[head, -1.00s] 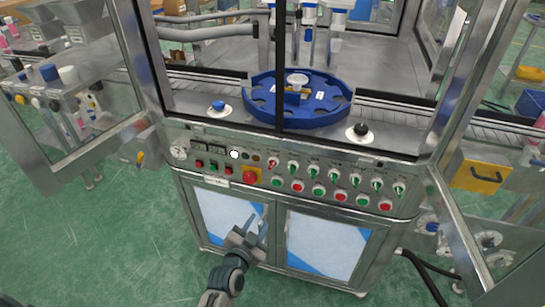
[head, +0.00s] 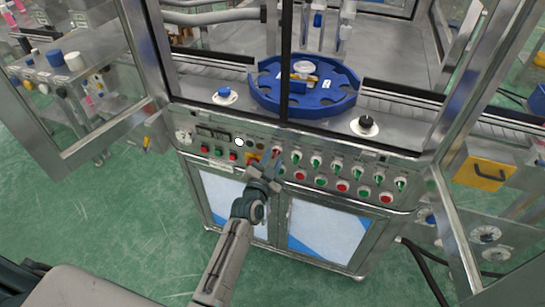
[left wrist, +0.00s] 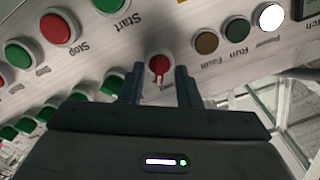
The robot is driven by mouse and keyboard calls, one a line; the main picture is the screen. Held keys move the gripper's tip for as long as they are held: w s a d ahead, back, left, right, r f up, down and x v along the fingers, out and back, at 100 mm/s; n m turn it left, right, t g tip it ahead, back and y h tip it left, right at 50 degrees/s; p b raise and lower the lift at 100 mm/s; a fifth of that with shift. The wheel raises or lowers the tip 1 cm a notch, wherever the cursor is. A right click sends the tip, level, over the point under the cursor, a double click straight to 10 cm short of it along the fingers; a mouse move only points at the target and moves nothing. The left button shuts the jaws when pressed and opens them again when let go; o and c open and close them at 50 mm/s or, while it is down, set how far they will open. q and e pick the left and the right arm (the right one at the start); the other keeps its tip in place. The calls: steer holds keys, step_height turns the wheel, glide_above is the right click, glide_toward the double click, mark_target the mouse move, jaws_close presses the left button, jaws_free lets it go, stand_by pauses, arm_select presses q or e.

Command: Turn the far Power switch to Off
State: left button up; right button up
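The red-handled rotary switch (head: 276,151) sits on the machine's front panel, just right of the indicator lamps. It seems to be the Power switch; its own label is not readable. In the left wrist view its red knob (left wrist: 158,66) shows between my left fingertips, the handle pointing roughly down the picture. My left gripper (head: 268,165) is open at the panel, one finger on each side of the knob. I cannot tell whether the fingers touch it. In the head view the gripper partly covers the switch's lower side. My right gripper is not in view.
A row of green-handled switches (head: 316,161) runs right of the red one, above several red and green buttons. A lit white lamp (head: 239,142) is to the left. The emergency stop is mostly hidden behind my gripper. Open glass doors (head: 85,75) flank the machine.

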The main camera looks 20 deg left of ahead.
arm_select(q)
steer(key=shift+w, duration=0.2)
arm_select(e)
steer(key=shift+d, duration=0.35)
arm_select(q)
steer(key=shift+c, duration=0.4)
jaws_close()
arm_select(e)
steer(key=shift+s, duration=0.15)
